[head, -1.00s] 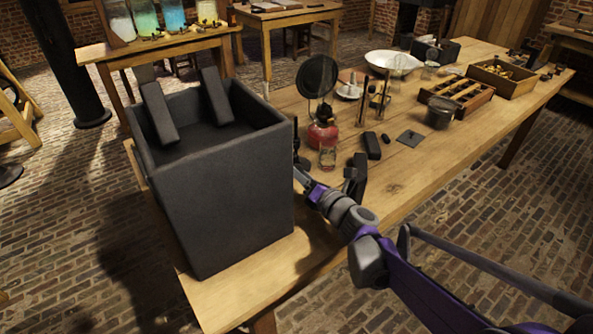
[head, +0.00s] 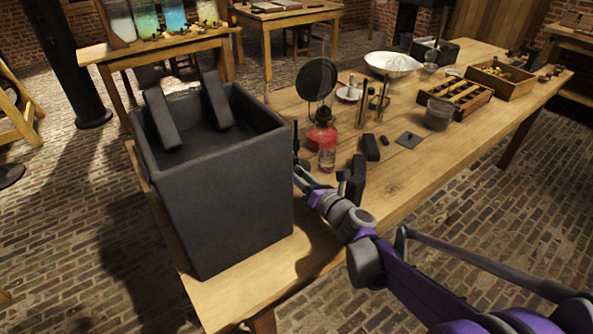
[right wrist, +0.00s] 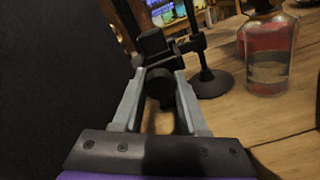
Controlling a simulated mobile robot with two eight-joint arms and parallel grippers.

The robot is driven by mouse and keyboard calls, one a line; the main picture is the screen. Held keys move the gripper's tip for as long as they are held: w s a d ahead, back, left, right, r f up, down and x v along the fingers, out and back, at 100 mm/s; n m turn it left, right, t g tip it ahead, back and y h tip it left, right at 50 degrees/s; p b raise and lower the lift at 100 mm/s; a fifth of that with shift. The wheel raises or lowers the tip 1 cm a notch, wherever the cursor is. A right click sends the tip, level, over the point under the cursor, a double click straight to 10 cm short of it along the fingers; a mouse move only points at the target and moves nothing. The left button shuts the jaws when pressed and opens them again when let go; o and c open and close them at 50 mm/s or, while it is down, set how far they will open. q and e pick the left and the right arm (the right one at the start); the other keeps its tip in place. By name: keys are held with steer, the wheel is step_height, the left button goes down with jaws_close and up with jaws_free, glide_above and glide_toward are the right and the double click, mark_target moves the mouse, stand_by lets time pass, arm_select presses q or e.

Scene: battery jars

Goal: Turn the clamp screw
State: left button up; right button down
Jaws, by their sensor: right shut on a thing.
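My right gripper (head: 303,179) is beside the big dark box, at its right side. In the right wrist view its two grey fingers (right wrist: 160,88) are shut on a dark rounded knob, the clamp screw (right wrist: 160,81). The dark clamp body (right wrist: 154,42) sits just beyond the fingertips. A thin upright stand with a round dark base (right wrist: 212,83) is just right of the fingers. In the head view the stand's rod (head: 295,136) shows beside the box, and the screw is too small to make out. My left gripper is not in view.
The open dark box (head: 225,195) walls off the left side. A red-bodied glass bottle (right wrist: 267,55) stands right of the stand base. Dark blocks (head: 370,147) lie on the table (head: 415,190) farther right. The table's front edge runs under my right arm.

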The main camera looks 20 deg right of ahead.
steer(key=n+p, duration=0.1)
steer(key=n, duration=0.3)
steer(key=shift+r+n+p, duration=0.1)
steer(key=shift+n+p, duration=0.2)
steer(key=shift+n, duration=0.1)
steer(key=n+p, duration=0.1)
steer(key=n, duration=0.2)
steer(key=shift+n, duration=0.3)
steer(key=n+p, duration=0.1)
steer(key=n, duration=0.3)
steer(key=shift+p, duration=0.3)
steer(key=n+p, duration=0.1)
steer(key=n, duration=0.3)
steer(key=n+p, duration=0.1)
steer(key=n, duration=0.3)
steer(key=shift+n, duration=0.3)
steer(key=n+p, duration=0.1)
steer(key=n, duration=0.2)
steer(key=shift+n, duration=0.4)
steer(key=n+p, duration=0.1)
steer(key=n, duration=0.3)
steer(key=shift+n+p, duration=0.5)
steer(key=shift+n, duration=1.6)
